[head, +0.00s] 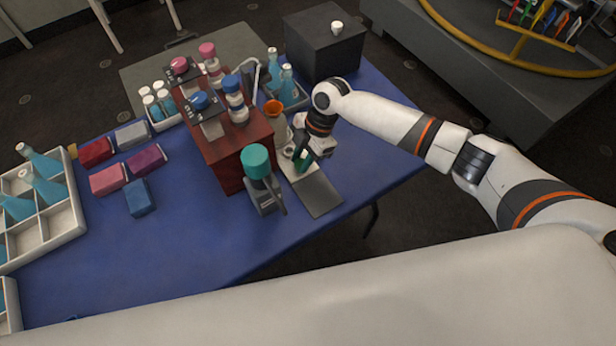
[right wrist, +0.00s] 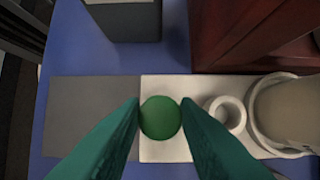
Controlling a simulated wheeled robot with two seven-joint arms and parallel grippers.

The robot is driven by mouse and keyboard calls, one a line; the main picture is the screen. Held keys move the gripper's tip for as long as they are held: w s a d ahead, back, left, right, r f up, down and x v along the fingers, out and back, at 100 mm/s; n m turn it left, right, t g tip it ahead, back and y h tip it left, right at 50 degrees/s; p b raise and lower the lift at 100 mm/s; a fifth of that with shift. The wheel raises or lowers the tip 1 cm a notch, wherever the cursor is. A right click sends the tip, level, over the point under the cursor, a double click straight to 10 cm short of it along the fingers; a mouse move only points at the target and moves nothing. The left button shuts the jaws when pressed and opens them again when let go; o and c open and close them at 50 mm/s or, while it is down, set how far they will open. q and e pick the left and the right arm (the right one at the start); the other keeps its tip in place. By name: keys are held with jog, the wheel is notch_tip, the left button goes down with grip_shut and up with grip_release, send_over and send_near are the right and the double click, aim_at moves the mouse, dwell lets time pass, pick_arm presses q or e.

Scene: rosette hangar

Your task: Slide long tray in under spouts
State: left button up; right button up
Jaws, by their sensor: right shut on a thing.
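The long white tray (right wrist: 165,150) lies flat on the blue table beside the red-brown box (head: 235,148). A round green knob (right wrist: 160,118) stands at its near end. My right gripper (head: 302,160) is shut on this knob, with one green finger on each side in the right wrist view (right wrist: 160,122). A small white cup (right wrist: 225,115) and a larger round vessel (right wrist: 290,112) stand on the tray beyond the knob. A bent silver spout (head: 253,72) shows behind the box. I cannot tell how the tray sits relative to the spouts. My left gripper is out of view.
A flat grey strip (head: 318,195) continues from the tray's near end. A teal-capped grey device (head: 263,185) stands close beside it. A dark box (head: 325,47) is at the back. White crates with blue bottles (head: 40,160) and coloured blocks (head: 145,160) are at left. The front table is clear.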

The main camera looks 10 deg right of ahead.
aim_at(288, 164)
jog(key=shift+w+a+f+b, duration=0.1)
jog(key=shift+w+a+b, duration=0.2)
jog(key=shift+w+b, duration=0.5)
jog(key=shift+w+a+b, duration=0.25)
jog(key=shift+w+b, duration=0.4)
jog(key=shift+w, duration=0.2)
jog(key=o, duration=0.7)
jog(key=shift+o, duration=0.2)
jog(key=shift+r, duration=0.2)
notch_tip(288, 164, up, 7)
jog(key=p, duration=0.6)
jog(key=shift+f, duration=0.15)
